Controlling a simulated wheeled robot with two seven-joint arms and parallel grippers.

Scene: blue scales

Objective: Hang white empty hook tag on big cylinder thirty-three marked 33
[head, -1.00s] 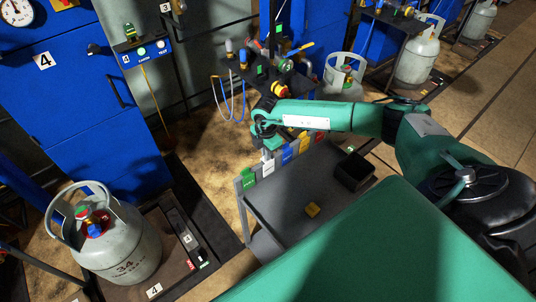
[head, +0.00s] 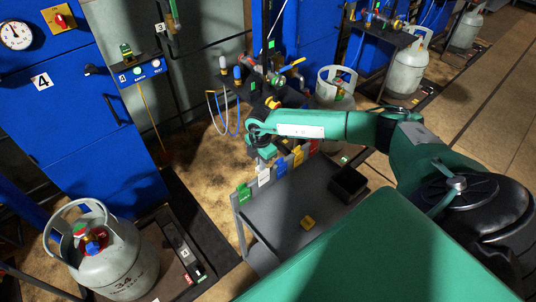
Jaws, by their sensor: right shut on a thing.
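My right gripper (head: 266,154) points down at the row of coloured tags on the cart's far left edge. It is shut on the top of the white tag (head: 263,177), which still hangs in the row between a green tag (head: 243,191) and a blue tag (head: 281,168). My wrist hides most of the fingers. A big grey cylinder (head: 329,92) with a collar stands behind my forearm. Its lower part is hidden and no number shows on it, so I cannot tell whether it is 33. My left gripper is not in view.
A grey cylinder marked 34 (head: 118,262) stands at the lower left. The grey cart (head: 275,220) carries a yellow piece (head: 308,222) and a black box (head: 347,184). Valves and hoses (head: 262,80) fill the space behind my wrist. Another cylinder (head: 407,68) stands farther right.

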